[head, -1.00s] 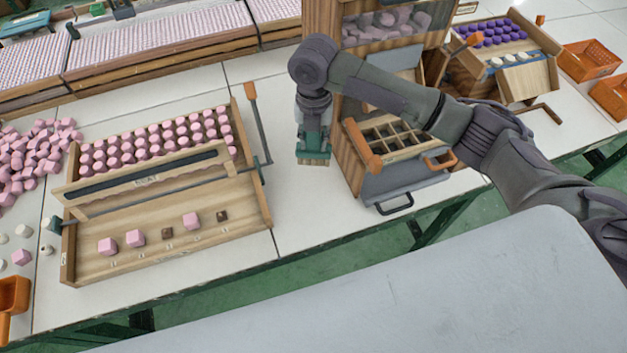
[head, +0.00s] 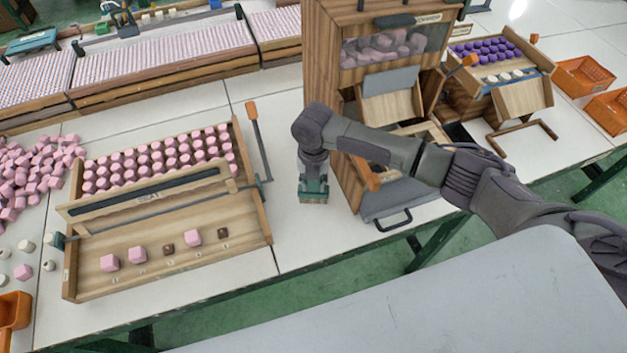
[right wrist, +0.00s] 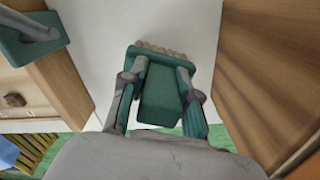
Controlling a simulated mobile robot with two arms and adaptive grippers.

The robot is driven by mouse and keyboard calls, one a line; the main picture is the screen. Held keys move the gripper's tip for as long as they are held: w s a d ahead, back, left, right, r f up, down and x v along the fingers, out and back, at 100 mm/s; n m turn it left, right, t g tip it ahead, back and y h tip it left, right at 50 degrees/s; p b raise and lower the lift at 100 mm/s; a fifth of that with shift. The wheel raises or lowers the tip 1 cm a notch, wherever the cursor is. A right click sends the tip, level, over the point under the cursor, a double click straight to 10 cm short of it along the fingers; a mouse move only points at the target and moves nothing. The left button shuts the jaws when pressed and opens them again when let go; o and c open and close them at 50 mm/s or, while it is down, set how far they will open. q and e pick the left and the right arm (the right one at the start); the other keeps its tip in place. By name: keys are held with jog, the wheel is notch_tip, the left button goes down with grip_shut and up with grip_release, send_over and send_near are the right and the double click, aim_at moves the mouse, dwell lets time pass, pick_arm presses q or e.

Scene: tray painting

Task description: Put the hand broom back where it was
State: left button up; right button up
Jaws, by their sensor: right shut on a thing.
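The hand broom (head: 314,188) has a green body with a strip of pale bristles. It is in my right gripper (head: 313,178), whose arm comes in from the right, over the white table between the pink-block tray and the wooden cabinet. In the right wrist view both fingers of the gripper (right wrist: 160,88) close on the sides of the broom's green body (right wrist: 160,105), and the bristles show at its far edge. I cannot tell whether the bristles touch the table. My left gripper is not in view.
The wooden tray (head: 70,270) with pink blocks and an orange-tipped lever (head: 258,140) stands left of the broom. The cabinet (head: 345,160) stands close on its right. Bare white table (head: 285,225) lies between them, with the table's front edge near.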

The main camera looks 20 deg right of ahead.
jog(key=shift+f, duration=0.1)
jog(key=o, duration=1)
jog(key=shift+r, duration=0.25)
notch_tip(320, 180, up, 12)
jog(key=shift+f+b, duration=0.1)
jog(key=shift+b, duration=0.9)
